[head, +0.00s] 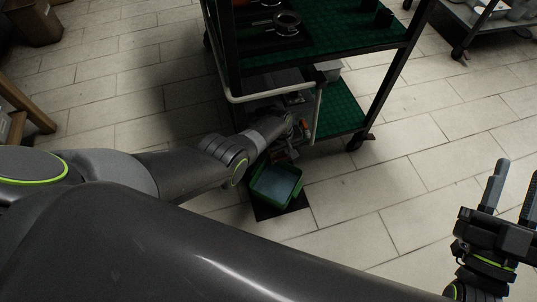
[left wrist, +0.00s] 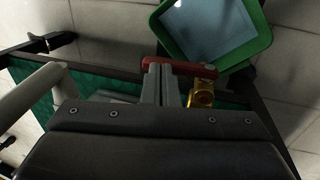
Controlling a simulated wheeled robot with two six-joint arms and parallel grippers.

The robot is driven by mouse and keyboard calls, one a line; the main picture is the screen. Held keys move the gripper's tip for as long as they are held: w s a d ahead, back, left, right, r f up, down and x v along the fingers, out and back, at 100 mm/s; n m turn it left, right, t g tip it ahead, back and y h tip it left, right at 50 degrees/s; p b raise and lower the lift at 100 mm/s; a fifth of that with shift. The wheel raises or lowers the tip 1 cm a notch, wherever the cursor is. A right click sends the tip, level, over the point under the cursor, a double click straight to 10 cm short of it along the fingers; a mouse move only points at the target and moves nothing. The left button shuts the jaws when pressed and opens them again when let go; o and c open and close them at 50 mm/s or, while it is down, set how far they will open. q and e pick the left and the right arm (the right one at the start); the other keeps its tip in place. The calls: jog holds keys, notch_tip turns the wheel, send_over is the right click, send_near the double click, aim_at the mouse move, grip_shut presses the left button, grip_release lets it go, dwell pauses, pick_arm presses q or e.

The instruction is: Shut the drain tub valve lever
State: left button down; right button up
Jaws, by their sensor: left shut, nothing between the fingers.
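In the left wrist view the red valve lever (left wrist: 195,68) lies sideways by the tips of my left gripper (left wrist: 160,72). The gripper is shut with nothing between its fingers, and the fingertips overlap the lever's left part; I cannot tell whether they touch. The brass valve body (left wrist: 203,93) is just right of the fingers. The green drain tub (left wrist: 265,22) lies beyond the lever. In the head view the tub (head: 257,194) sits on the floor, and my left gripper (head: 290,145) is just above it, by the trolley's lower shelf. My right gripper (head: 511,190) is open and empty at far right.
A dark trolley with green shelves (head: 345,118) stands over the valve area, its pale tube rail (head: 270,95) close to my left arm. A dark mat (head: 265,212) lies under the tub. Another trolley (head: 480,30) stands at back right. The tiled floor in front is clear.

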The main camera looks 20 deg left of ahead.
pick_arm(q)
jog(key=shift+w+d+f, duration=0.15)
jog(key=shift+f, duration=0.05)
jog(key=shift+d, duration=0.1)
pick_arm(e)
jog(key=shift+s+a+r+n+t+y, duration=0.2)
jog(key=shift+s+r+n+t+y, duration=0.15)
jog(key=shift+s+r+t, duration=0.25)
jog(key=shift+s+a+r+n+t+y, duration=0.15)
jog(key=shift+s+r+n+t+y, duration=0.2)
jog(key=shift+r, duration=0.35)
jog(key=shift+s+a+r+n+t+y, duration=0.2)
jog(key=shift+s+r+t+y, duration=0.2)
jog(key=shift+r+t, duration=0.2)
jog(key=shift+h, duration=0.3)
